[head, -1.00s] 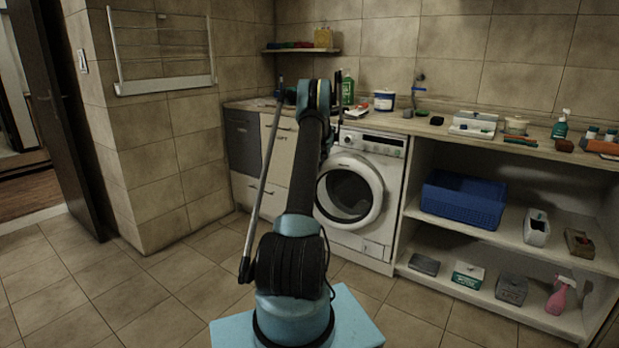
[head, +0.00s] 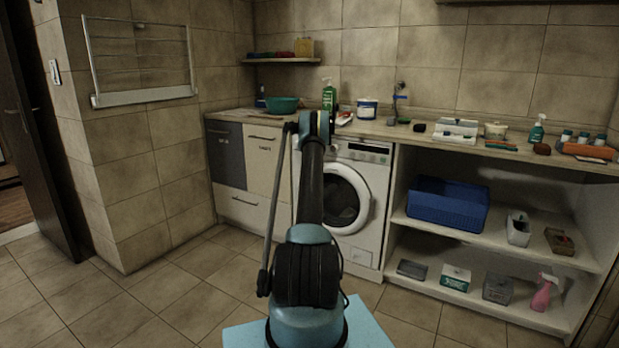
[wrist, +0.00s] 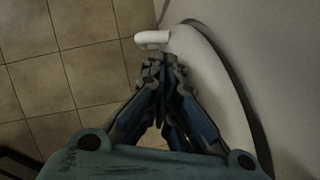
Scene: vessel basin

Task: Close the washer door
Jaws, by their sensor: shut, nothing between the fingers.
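The white washer (head: 383,158) stands under the counter, partly hidden by my arm in the head view. Its round door, a white ring (head: 366,199) around dark glass, is partly covered by my arm. In the wrist view the door's white rim (wrist: 222,82) curves down the right, with a dark gap between it and the front panel, so it looks ajar. A white handle-like piece (wrist: 152,40) juts from the rim's top left. My gripper (wrist: 162,66) is shut and empty, just below that piece and left of the rim; I cannot tell whether it touches. The head view hides the gripper.
Open shelves (head: 400,217) right of the washer hold a blue basket (head: 447,206) and several small items. Cabinets (head: 262,165) stand to the left. The counter carries a green bowl (head: 283,105) and bottles. The tiled floor (head: 150,295) on the left is clear.

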